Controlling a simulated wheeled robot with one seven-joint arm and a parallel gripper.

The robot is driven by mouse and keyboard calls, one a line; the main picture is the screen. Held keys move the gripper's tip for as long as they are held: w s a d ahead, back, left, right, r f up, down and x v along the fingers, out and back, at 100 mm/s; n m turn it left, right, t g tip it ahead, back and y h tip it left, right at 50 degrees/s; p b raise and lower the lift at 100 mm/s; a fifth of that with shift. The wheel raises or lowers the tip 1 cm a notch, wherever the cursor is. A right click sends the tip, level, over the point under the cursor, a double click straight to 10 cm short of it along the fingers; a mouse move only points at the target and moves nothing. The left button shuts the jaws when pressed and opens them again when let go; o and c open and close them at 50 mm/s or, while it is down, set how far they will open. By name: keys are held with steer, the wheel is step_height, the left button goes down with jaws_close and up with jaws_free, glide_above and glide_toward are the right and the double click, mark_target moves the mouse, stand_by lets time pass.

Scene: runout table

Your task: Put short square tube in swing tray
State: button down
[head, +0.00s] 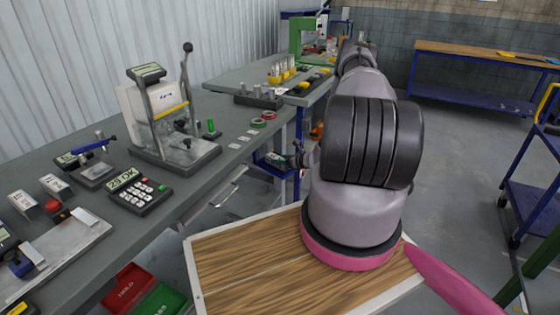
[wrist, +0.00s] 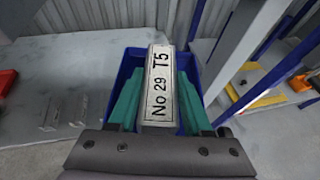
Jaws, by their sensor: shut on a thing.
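My gripper (wrist: 158,98) is shut on a pale, short square tube (wrist: 160,72) marked "No 29 T5", with one teal finger on each side of it. A blue tray (wrist: 128,62), which looks like the swing tray, is beneath the tube in the wrist view. The tube appears over the tray's opening; I cannot tell how high it is or whether it touches the tray. In the head view my arm reaches out to the blue tray (head: 288,175) beside the bench, and the tube is not clear there.
The grey bench (head: 232,163) on the left carries a press-like fixture (head: 172,120), a keypad (head: 138,190) and red and green rings. Red and green bins (head: 160,300) sit lower left. A blue cart (head: 535,200) stands at right, with open floor before it.

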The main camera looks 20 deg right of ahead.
steer(key=shift+f, duration=0.15)
steer(key=shift+c, duration=1.6)
jaws_free()
steer(key=shift+s+d+r, duration=0.1)
steer(key=shift+r, duration=0.1)
steer(key=v, duration=1.2)
steer(key=w+a+r+n+g+y, duration=0.1)
steer(key=w+a+r+n+y, duration=0.15)
steer(key=r, duration=0.55)
steer(key=w+a+r+n+g+y, duration=0.1)
steer(key=a+r+n, duration=0.3)
steer(key=r, duration=0.3)
steer(key=s+a+r+n+g, duration=0.2)
steer(key=a+r+n, duration=0.25)
steer(key=r, duration=0.45)
steer(key=s+a+r+n+g, duration=0.3)
steer(key=a+r, duration=0.3)
steer(key=r, duration=0.2)
steer(key=s+a+r+n+g+h, duration=0.25)
steer(key=s+a+r+n, duration=0.45)
steer(key=s+r, duration=0.55)
steer(key=s+r+n+t+h, duration=0.4)
steer(key=s+r+n, duration=0.2)
steer(key=s+r, duration=0.3)
steer(key=s+d, duration=0.1)
steer(key=s, duration=0.2)
steer(key=shift+s+h, duration=0.3)
